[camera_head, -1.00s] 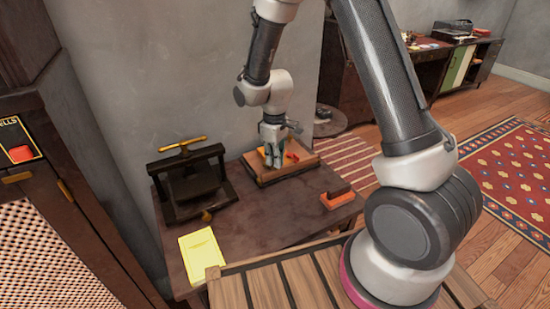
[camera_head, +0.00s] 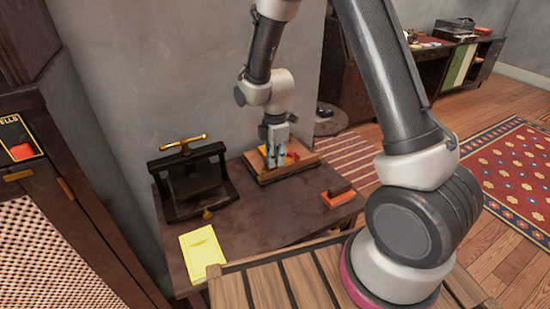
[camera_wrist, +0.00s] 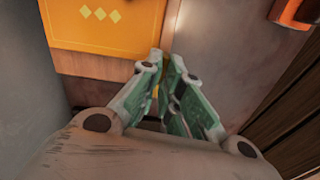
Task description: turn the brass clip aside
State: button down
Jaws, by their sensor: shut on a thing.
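My gripper (camera_head: 276,163) points down over a shallow wooden tray or board (camera_head: 262,180) at the back of the dark table. In the wrist view its two green-padded fingers (camera_wrist: 166,62) are close together, shut on a small brass-yellow piece (camera_wrist: 164,59), which appears to be the brass clip. Only a sliver of the clip shows between the fingertips; the fingers hide the rest. A yellow panel with pale diamonds (camera_wrist: 100,22) lies to the left of the fingertips. A brown flat surface lies to their right.
An orange-red piece (camera_wrist: 296,12) lies at the wrist view's upper right. On the table stand a dark press with a brass handle (camera_head: 195,182), a yellow pad (camera_head: 202,254) and an orange-and-dark block (camera_head: 338,194). A grey wall is close behind. The table's middle is clear.

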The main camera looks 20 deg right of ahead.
jog(key=shift+n, duration=0.6)
jog(key=c, duration=1.6)
grip_release()
notch_tip(320, 180, up, 12)
